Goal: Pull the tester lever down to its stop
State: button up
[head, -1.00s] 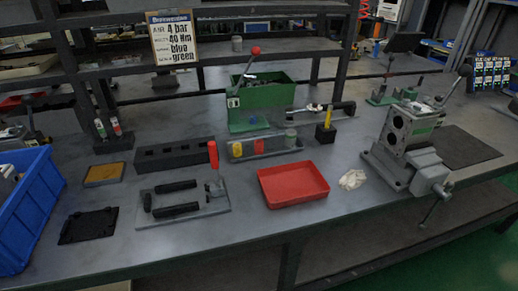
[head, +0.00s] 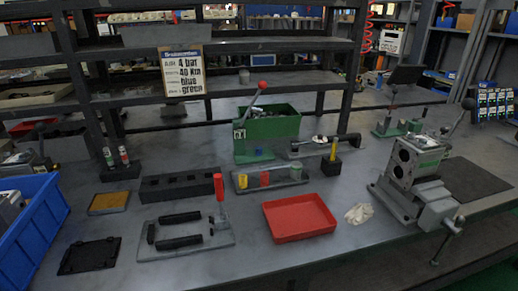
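A lever with a red knob (head: 263,85) rises from a green stand (head: 254,155) at the back middle of the bench. The lever leans up and to the right, and its knob is high. Further right, a smaller green device (head: 390,128) has an upright lever with a dark knob (head: 394,89). No label shows which of these is the tester. My gripper is not in view.
A green bin (head: 272,123) stands close behind the red-knobbed lever. A colored-part rack (head: 290,180), a red tray (head: 299,218) and a red-handled clamp plate (head: 205,240) lie in front. A valve block (head: 417,160) sits in a vise at right. A sign (head: 183,72) hangs on the shelf.

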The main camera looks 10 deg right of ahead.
aim_at(262, 85)
jog(key=i+j, duration=0.2)
jog(key=j, duration=0.2)
jog(key=i+j, duration=0.2)
jog(key=j, duration=0.15)
jog(key=i+j, duration=0.2)
jog(key=j, duration=0.2)
jog(key=i+j, duration=0.2)
jog(key=j, duration=0.2)
jog(key=i+j, duration=0.2)
jog(key=j, duration=0.15)
jog(key=i+j, duration=0.2)
jog(key=j, duration=0.2)
jog(key=z, duration=0.05)
